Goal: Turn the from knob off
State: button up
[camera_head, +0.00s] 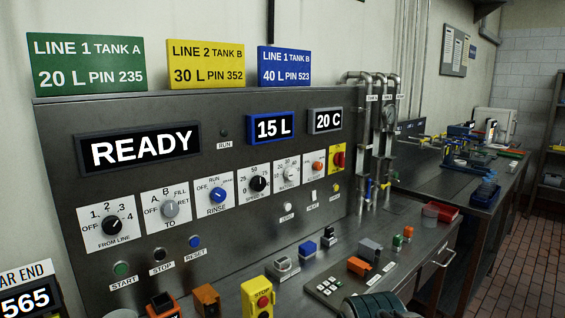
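The from knob (111,226) is a black round knob on a white plate lettered FROM LINE, at the left of the upright steel panel (290,215). Its plate has OFF at the left and 1, 2, 3, 4 around the top and right. Its small pale pointer mark seems to aim to the upper right, away from OFF; the exact number is too small to tell. Nothing touches or covers the knob. I cannot make out my gripper in this view.
A grey TO knob (169,209) and blue RINSE knob (217,195) sit to the right. START (121,268), STOP and RESET buttons lie below. A yellow stop box (261,299) and several small boxes stand on the bench in front. Pipes (378,140) rise at the panel's right.

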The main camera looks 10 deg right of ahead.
aim_at(111, 225)
jog(key=z, duration=0.95)
jog(key=k, duration=1.35)
jog(key=u, duration=1.7)
jog(key=i, duration=1)
